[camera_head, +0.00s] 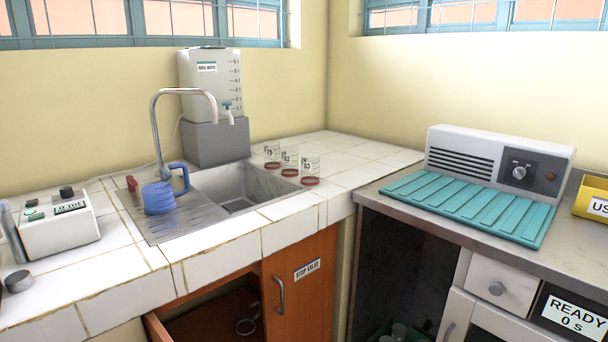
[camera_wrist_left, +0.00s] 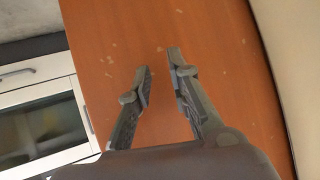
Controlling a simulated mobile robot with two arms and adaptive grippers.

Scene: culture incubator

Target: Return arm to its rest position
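My left gripper (camera_wrist_left: 160,80) shows in the left wrist view with its two dark fingers apart and nothing between them. Behind the fingers is an orange-brown wooden panel (camera_wrist_left: 230,50); I cannot tell the distance to it. Neither arm nor gripper shows in the head view. My right gripper is in no view.
The tiled counter (camera_head: 110,290) holds a sink (camera_head: 240,190), a blue jug (camera_head: 158,198), several labelled beakers (camera_head: 290,163) and a white device (camera_head: 60,225). An orange cabinet door (camera_head: 310,285) stands below, beside an open cavity. A teal ribbed mat (camera_head: 470,207) lies on the grey bench at right.

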